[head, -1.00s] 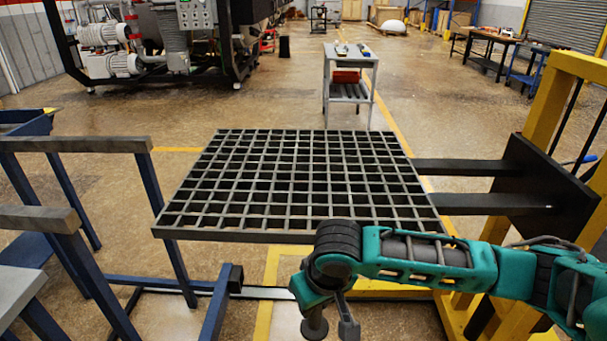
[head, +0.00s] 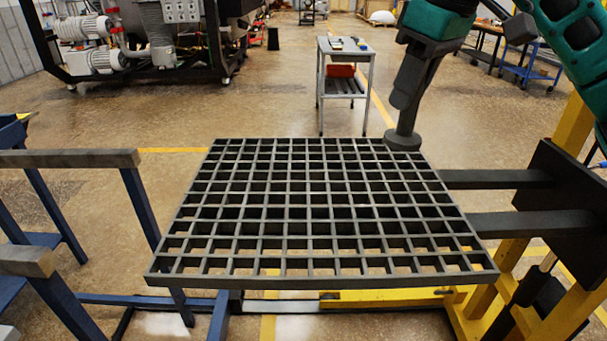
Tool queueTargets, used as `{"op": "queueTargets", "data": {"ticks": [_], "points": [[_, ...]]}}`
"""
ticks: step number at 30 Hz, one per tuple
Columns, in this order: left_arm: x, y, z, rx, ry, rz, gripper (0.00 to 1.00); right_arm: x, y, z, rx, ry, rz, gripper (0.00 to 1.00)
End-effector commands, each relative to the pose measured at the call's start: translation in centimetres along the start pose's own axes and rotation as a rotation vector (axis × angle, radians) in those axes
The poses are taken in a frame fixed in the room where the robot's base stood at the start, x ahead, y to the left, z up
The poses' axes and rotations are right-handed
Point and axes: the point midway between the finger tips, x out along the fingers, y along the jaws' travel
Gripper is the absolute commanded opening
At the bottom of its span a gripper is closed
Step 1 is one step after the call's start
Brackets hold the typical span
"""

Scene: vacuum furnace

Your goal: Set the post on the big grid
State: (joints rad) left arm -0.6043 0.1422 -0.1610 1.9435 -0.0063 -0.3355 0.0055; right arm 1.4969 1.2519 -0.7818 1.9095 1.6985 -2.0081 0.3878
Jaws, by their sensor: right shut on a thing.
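The big grid (head: 320,283) is a dark flat lattice that lies level on the fork arms of a yellow lift. My right gripper (head: 408,90) comes in from the upper right and is shut on the post (head: 403,139). The post is dark grey, with a wide round foot at its lower end, and stands nearly upright. Its upper part is partly hidden by the gripper. The foot shows at the grid's far right corner; I cannot tell whether it touches the grid or is above it. My left gripper is out of view.
The fork arms (head: 497,179) reach in from the yellow lift (head: 575,125) at the right. Blue stands with grey bars (head: 70,159) are at the left. A small grey table (head: 345,50) stands behind. The grid's top is bare.

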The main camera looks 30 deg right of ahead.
Motion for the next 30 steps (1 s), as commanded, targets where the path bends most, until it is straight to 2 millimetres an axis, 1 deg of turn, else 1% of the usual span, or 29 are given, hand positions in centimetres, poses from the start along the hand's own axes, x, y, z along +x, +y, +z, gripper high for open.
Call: {"op": "queueTargets", "data": {"ticks": [4, 8, 26, 30], "points": [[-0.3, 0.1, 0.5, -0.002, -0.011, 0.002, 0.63, -0.1, 0.0, 0.0, -0.001, 0.002, 0.000, 0.00], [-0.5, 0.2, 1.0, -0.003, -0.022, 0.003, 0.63, 0.6, 0.0, 0.1, -0.003, -0.001, -0.002, 0.00], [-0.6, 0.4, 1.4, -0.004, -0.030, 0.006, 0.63, 5.5, 0.0, 1.5, 0.000, -0.001, -0.003, 0.00], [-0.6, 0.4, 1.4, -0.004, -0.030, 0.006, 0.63, 7.3, 0.1, 2.0, 0.001, -0.002, -0.001, 0.00]]}}
